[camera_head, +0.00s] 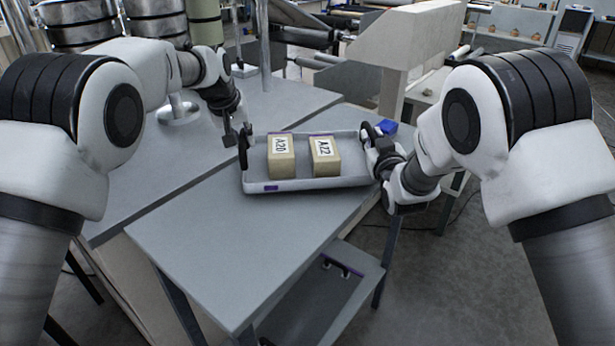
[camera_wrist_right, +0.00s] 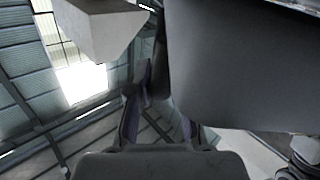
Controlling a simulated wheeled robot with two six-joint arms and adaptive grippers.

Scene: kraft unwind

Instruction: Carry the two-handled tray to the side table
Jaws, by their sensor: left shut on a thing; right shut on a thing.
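The grey two-handled tray (camera_head: 330,184) is in the middle of the head view and looks level. It holds two tan boxes, the A20 box (camera_head: 281,160) and the A22 box (camera_head: 325,160), both upright. My left gripper (camera_head: 243,147) is shut on the dark handle at the tray's left end. My right gripper (camera_head: 374,150) is shut at the right end, its fingers partly hiding that handle. The tray is over the far part of the nearer grey table (camera_head: 215,240); I cannot tell whether it touches. In the right wrist view, a large dark grey surface fills the upper right.
A second grey table (camera_head: 175,160) adjoins the nearer one at the back left, with a metal post on it. A blue object (camera_head: 387,126) is just behind the tray's right end. A pale machine (camera_head: 405,45) stands behind. The nearer table's front is clear.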

